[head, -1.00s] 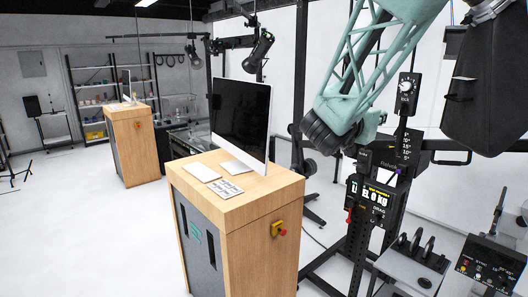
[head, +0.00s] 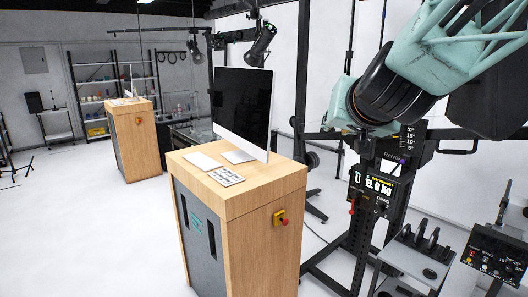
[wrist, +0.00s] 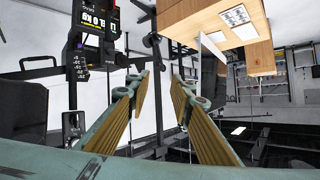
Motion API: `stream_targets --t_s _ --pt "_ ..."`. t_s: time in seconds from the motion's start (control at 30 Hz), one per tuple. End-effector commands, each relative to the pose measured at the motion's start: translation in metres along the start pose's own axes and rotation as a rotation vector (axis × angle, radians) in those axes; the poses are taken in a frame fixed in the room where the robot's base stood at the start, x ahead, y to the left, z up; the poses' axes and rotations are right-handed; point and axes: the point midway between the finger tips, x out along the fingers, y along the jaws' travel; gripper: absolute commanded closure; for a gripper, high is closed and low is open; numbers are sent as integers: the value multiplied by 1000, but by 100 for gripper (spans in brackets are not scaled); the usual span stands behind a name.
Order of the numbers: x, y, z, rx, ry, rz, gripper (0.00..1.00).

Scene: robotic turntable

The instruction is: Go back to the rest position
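My gripper (wrist: 162,82) shows in the wrist view, its two fingers with ribbed tan pads standing apart. It is open, and nothing is between the fingers. The head view shows part of my teal arm with a dark joint at the upper right, but the gripper is outside that view.
A wooden desk (head: 262,201) with a monitor (head: 242,107) stands at the centre. A black equipment rig (head: 385,180) stands below my arm, close to it in the picture. A second desk (head: 134,138) is farther back. White floor (head: 85,235) is clear at left.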

Motion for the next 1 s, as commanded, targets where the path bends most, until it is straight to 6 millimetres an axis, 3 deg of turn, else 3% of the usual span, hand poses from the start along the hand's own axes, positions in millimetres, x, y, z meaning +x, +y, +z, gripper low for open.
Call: stream_targets --t_s 0.27,0.53,0.77,1.0 --pt "-48 -8 68 -41 -146 -78 79" --pt "-101 -2 140 -89 -300 -114 79" --pt "-150 16 204 -130 -436 -113 79" --pt "-205 46 270 -172 -577 -80 79"
